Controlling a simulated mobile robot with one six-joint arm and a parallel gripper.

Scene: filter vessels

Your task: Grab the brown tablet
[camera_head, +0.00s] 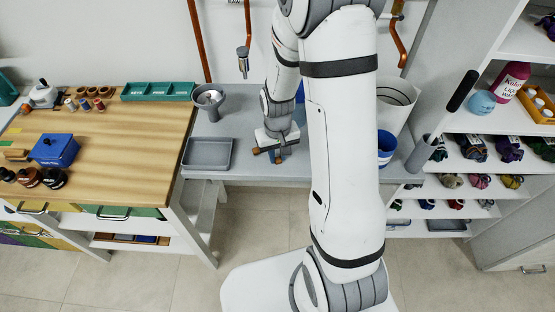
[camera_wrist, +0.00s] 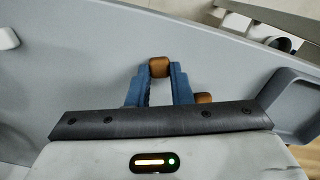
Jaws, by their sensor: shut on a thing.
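In the wrist view a small brown tablet (camera_wrist: 159,67) sits between the two blue fingertips of my gripper (camera_wrist: 160,73), which is shut on it. A second brown piece (camera_wrist: 204,98) shows beside the right finger, partly hidden by the gripper body. In the head view my gripper (camera_head: 266,151) is low over the grey bench (camera_head: 232,122), with brown showing at its fingertips (camera_head: 256,151). I cannot tell whether the held tablet touches the bench.
A shallow grey tray (camera_head: 207,154) lies left of my gripper, and a grey funnel-like vessel (camera_head: 208,99) stands behind it. A blue container (camera_head: 386,147) and a white bin (camera_head: 397,100) stand to the right. A wooden table (camera_head: 110,140) is at the left.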

